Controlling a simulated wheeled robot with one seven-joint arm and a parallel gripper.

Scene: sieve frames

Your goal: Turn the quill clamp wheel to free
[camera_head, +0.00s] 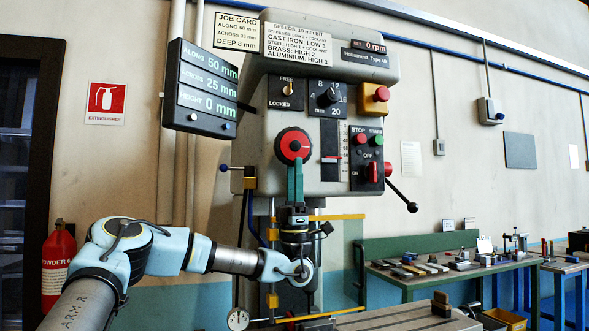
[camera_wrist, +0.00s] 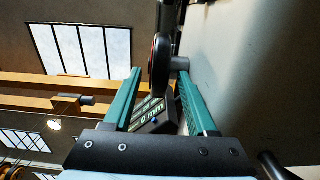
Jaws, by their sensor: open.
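The wheel (camera_head: 292,146), a red disc with a black rim and hub, is on the front of the drilling machine's head. Above it is a small dial (camera_head: 287,88) marked FREE and LOCKED; its pointer is too small to read. My gripper (camera_head: 294,166) points up from below, its green fingers overlapping the wheel's lower edge. In the wrist view, the wheel shows edge-on (camera_wrist: 160,65) between the tips of my open gripper (camera_wrist: 159,74). I see no clear contact by either finger.
A readout box (camera_head: 202,90) hangs left of the wheel. A switch panel (camera_head: 367,155) and a lever with a black ball (camera_head: 412,207) are to the right. The yellow-edged guard (camera_head: 337,217) and machine table (camera_head: 410,318) are below.

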